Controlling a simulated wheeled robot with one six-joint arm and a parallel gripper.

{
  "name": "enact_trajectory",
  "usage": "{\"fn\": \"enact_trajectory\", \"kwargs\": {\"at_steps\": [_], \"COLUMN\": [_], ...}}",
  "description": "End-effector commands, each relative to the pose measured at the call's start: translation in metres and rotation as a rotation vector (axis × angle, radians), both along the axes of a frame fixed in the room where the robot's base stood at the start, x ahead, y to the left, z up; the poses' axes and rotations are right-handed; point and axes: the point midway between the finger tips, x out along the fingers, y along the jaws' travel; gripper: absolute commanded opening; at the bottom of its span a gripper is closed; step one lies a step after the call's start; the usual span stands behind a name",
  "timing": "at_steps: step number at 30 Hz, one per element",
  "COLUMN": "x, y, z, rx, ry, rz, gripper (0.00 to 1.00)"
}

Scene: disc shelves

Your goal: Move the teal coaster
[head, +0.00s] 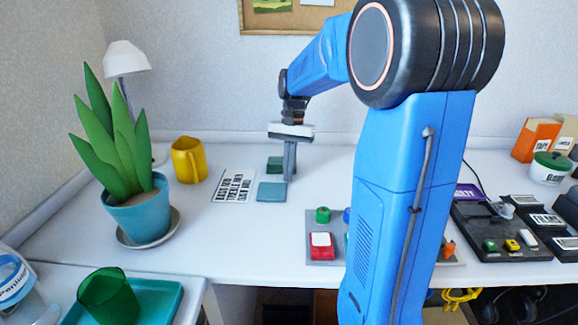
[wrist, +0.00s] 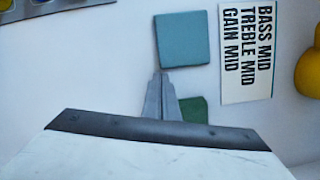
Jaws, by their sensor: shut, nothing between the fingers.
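The teal coaster (head: 271,192) is a flat square lying on the white desk, next to the printed card. It also shows in the wrist view (wrist: 182,39), just beyond the fingertips. A dark green square (head: 275,164) lies behind it, partly hidden by my gripper; a part of it shows in the wrist view (wrist: 194,109). My gripper (head: 290,178) points down with its fingers shut and empty. In the wrist view its tips (wrist: 161,76) are near the teal coaster's edge; I cannot tell whether they touch the desk.
A printed card (head: 233,186) lies left of the coaster, with a yellow mug (head: 188,160) and a potted plant (head: 137,215) further left. A grey board with coloured blocks (head: 321,257) is in front, right of the coaster. Bare desk lies in front of the card.

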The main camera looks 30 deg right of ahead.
Motion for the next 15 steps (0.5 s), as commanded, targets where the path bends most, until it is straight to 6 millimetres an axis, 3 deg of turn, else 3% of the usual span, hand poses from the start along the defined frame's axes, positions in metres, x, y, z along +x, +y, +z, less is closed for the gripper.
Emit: {"fn": "enact_trajectory", "kwargs": {"at_steps": [9,15], "x": [-0.002,-0.022], "y": [0.002,0.026], "z": [0.0,0.001], "rx": [-0.001,0.0], "ry": [-0.001,-0.003], "rz": [0.001,0.003], "gripper": [0.0,0.0]}}
